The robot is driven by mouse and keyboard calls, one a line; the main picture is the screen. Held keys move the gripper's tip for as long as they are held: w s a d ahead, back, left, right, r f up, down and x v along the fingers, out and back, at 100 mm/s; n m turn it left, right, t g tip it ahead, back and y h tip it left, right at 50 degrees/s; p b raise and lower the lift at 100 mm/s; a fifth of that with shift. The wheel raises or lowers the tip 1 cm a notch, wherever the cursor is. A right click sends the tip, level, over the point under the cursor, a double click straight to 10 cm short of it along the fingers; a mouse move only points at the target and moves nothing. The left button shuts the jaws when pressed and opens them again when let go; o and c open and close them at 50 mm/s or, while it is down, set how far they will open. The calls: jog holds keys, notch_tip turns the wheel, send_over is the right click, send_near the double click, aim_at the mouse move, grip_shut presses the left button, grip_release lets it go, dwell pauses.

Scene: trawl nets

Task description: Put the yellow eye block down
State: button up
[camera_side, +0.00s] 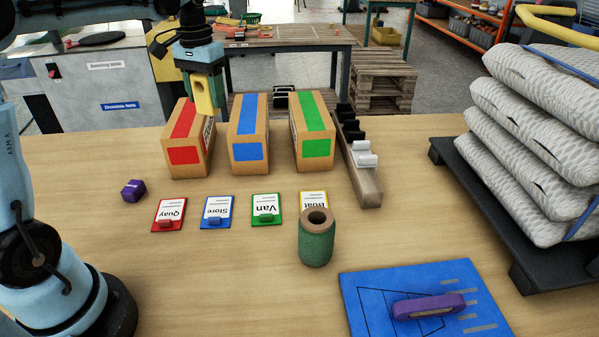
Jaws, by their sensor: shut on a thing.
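The yellow eye block (204,96) is held upright in my gripper (206,102) at the upper left of the side view. My gripper is shut on it, with the fingers on either side of it. The block hangs in front of the upper part of the box with the red stripe (184,155) and hides some of it. I cannot tell whether the block touches that box or is apart from it.
Boxes with blue (248,150) and green (316,146) stripes stand to the right. Several cards, including Quay (169,214), lie in front. A purple block (133,190), twine spool (317,242), wooden rack (366,185), blue board (370,290) and stacked grey bundles (530,130) surround bare table.

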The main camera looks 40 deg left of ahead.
jog(key=s+d+m, duration=0.3)
jog(key=d, duration=1)
jog(key=s+d+m, duration=0.2)
jog(key=d+m, duration=0.1)
jog(key=d, duration=1)
jog(key=s+d+f+m, duration=0.1)
jog(key=s+d+m, duration=0.5)
jog(key=s+d, duration=0.75)
jog(key=shift+s+a+f, duration=0.2)
jog(key=shift+s+f, duration=0.15)
jog(key=shift+f, duration=2.15)
jog(key=shift+s+a+f, duration=0.15)
jog(key=shift+s+f, duration=0.2)
jog(key=shift+f, duration=2.15)
jog(key=shift+s+a+f, duration=0.2)
jog(key=shift+s+f, duration=0.15)
jog(key=shift+f, duration=2.15)
jog(key=shift+f, duration=0.15)
jog(key=o, duration=1.1)
